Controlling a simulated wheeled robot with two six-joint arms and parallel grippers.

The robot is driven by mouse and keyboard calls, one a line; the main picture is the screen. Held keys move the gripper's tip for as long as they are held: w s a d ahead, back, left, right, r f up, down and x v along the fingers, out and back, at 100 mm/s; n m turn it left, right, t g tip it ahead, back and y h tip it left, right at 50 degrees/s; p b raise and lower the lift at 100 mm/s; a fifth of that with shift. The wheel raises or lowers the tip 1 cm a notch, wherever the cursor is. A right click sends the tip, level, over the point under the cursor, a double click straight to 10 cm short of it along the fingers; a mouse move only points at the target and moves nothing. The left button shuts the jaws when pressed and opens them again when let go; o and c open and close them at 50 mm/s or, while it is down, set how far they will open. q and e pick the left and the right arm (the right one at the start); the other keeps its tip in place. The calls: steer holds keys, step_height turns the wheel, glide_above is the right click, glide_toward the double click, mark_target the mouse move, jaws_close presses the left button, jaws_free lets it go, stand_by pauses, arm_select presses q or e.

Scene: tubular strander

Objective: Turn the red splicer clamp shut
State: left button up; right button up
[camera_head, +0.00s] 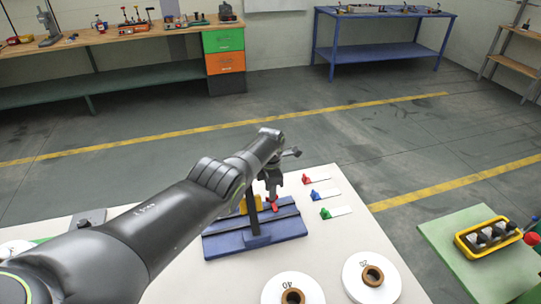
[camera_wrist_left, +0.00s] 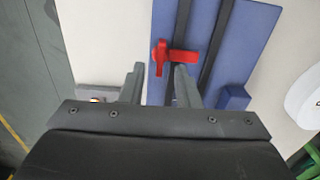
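The red splicer clamp (camera_head: 274,208) is a small red handle on the blue splicer base (camera_head: 225,244). In the left wrist view the clamp (camera_wrist_left: 184,56) is L- or T-shaped: a short upright piece at left and a bar running right. My left gripper (camera_head: 270,190) points down just above it in the head view. In the left wrist view the two fingers of this gripper (camera_wrist_left: 158,72) stand apart. The short piece lies between their tips, and the bar reaches past the right fingertip. Whether a finger touches it, I cannot tell. My right gripper is out of view.
Red (camera_head: 306,179), blue (camera_head: 315,195) and green (camera_head: 325,213) pieces with white labels lie right of the splicer. Two white spools marked 40 (camera_head: 272,289) and 20 (camera_head: 390,284) are at the front. A yellow tray (camera_head: 468,247) is on a green table at right.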

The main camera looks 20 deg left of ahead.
arm_select(q)
step_height(320, 180, up, 15)
steer(key=p, duration=0.3)
steer(key=shift+p, duration=0.4)
